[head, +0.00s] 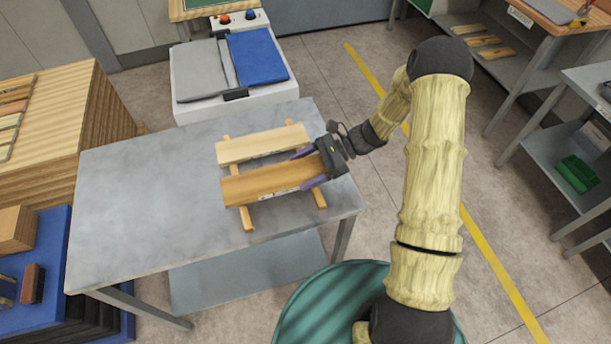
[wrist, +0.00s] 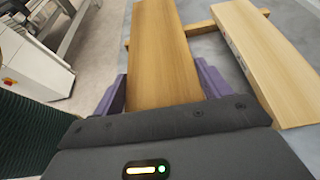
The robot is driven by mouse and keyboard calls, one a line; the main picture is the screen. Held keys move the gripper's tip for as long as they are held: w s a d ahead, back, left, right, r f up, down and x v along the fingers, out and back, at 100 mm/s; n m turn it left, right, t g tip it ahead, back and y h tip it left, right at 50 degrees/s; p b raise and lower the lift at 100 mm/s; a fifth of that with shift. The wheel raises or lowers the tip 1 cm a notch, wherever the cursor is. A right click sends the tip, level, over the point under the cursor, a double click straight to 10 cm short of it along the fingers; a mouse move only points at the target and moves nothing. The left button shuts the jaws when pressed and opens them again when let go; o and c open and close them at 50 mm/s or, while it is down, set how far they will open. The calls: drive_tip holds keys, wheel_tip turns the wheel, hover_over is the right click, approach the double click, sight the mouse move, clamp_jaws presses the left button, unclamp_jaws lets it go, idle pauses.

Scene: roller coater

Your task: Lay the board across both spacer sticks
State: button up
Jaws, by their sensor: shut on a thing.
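A darker brown board (head: 265,184) is between the purple fingers of my gripper (head: 307,168), held near its right end. It spans over both spacer sticks, the left stick (head: 246,217) and the right stick (head: 319,196). I cannot tell whether its underside touches them. In the wrist view the same board (wrist: 160,50) runs away from my shut gripper (wrist: 162,88). A paler board (head: 262,144) lies across both sticks beside it, with a narrow gap between the two boards.
The sticks lie on a grey metal table (head: 130,205) with clear room to the left. A white machine with grey and blue panels (head: 258,57) stands behind it. A wooden stack (head: 75,110) and a blue-topped stand (head: 45,250) are at the left.

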drive_tip(key=shift+s, duration=0.1)
drive_tip(key=shift+f, duration=0.2)
drive_tip(key=shift+f+p, duration=0.5)
drive_tip(key=shift+f, duration=1.3)
drive_tip(key=shift+f, duration=0.15)
drive_tip(key=o, duration=1.2)
